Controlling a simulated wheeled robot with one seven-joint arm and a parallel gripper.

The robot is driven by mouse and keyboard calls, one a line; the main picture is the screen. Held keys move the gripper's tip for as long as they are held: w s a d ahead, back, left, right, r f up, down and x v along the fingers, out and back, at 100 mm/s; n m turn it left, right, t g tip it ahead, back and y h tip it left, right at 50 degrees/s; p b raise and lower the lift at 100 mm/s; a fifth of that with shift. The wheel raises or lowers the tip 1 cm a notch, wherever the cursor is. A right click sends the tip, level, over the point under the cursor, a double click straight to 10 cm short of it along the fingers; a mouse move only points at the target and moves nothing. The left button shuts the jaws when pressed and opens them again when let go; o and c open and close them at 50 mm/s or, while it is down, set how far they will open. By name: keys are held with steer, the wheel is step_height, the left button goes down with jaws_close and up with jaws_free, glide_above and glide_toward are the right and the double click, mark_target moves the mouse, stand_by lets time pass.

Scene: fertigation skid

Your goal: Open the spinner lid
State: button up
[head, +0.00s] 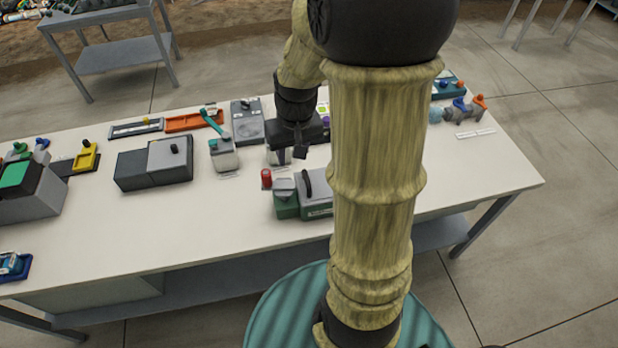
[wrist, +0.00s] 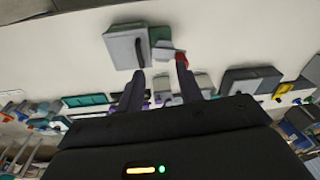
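A green-bodied device (head: 288,209) stands near the table's front edge. It has a grey lid (head: 319,186) with a dark curved handle (head: 306,183), and looks like the spinner; no label confirms it. The lid looks shut, and my arm hides its right side. In the wrist view the grey lid (wrist: 122,50) and its handle (wrist: 139,52) lie beyond my left finger's tip. My gripper (head: 293,156) points down behind the device, apart from it. In the wrist view my gripper (wrist: 158,78) has its fingers spread with nothing held between them.
A red cylinder (head: 266,178) stands left of the device and shows near my right fingertip in the wrist view (wrist: 181,60). A white container with a teal lever (head: 224,157), a grey box (head: 170,160) and an orange tray (head: 192,121) stand left.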

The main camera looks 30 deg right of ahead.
steer(key=m+y+b, duration=0.2)
glide_above(308, 179)
steer(key=d, duration=0.3)
steer(key=x, duration=0.2)
steer(key=shift+s+d+r+g, duration=0.1)
steer(key=shift+s+d+g, duration=0.3)
steer(key=shift+s, duration=0.3)
steer(key=p+x, duration=0.1)
steer(key=x, duration=0.7)
steer(key=p+x, duration=0.1)
steer(key=x, duration=0.8)
steer(key=shift+d+f+p, duration=0.15)
steer(key=shift+f+p, duration=0.15)
steer(key=shift+p, duration=0.05)
steer(key=shift+c, duration=0.3)
jaws_close()
